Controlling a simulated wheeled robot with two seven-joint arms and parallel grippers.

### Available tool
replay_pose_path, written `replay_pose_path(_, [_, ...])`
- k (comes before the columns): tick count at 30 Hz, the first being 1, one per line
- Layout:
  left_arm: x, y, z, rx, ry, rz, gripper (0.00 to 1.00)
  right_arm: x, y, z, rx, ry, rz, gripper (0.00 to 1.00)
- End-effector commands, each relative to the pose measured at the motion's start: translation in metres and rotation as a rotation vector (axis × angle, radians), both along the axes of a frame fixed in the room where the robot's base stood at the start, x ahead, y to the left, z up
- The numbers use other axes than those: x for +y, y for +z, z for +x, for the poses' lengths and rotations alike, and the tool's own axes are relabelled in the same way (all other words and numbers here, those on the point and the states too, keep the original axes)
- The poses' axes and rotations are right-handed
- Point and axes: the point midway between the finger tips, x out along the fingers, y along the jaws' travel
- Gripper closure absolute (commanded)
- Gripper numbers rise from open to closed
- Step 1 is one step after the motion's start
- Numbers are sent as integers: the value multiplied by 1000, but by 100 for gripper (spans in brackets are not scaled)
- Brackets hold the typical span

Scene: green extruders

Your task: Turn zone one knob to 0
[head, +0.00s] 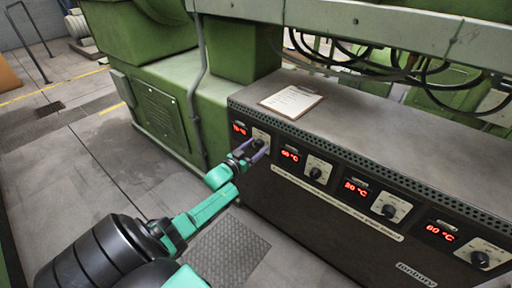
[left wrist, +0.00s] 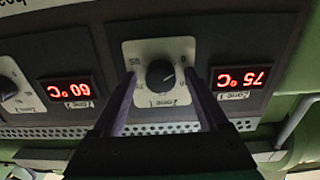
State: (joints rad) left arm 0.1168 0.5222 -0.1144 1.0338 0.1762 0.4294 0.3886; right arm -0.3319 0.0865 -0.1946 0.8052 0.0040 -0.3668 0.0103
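The zone one knob (left wrist: 160,74) is a round black dial on a white plate. In the left wrist view, which is upside down, it sits between the two fingers of my left gripper (left wrist: 160,90), with gaps on both sides. The zone 1 display (left wrist: 241,77) reads 75 °C in red. In the head view my left gripper (head: 256,150) reaches the leftmost knob of the panel and partly hides it. The gripper is open around the knob; contact with the plate cannot be told. My right gripper is not in view.
More knobs, such as the zone 2 knob (head: 315,173), and red displays line the dark control box (head: 300,205) to the right. A clipboard (head: 291,101) lies on its top. A green machine (head: 165,110) stands at the left. Open floor (head: 75,165) lies left of it.

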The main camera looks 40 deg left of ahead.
Motion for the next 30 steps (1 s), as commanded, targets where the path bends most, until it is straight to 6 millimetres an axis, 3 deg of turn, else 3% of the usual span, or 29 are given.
replay_pose_path(8, [0,1,-6,0,1,1,24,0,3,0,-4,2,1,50])
replay_pose_path(10, [0,2,-14,1,0,1,24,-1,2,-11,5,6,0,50])
replay_pose_path(16, [-1,4,-66,5,1,2,24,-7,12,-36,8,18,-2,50])
replay_pose_path(22, [-2,2,-121,4,1,1,24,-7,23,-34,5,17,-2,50])
replay_pose_path(26, [-3,1,-141,1,1,1,24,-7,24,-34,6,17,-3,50])
replay_pose_path(30, [-3,1,-146,-2,0,1,24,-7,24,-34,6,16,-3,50])
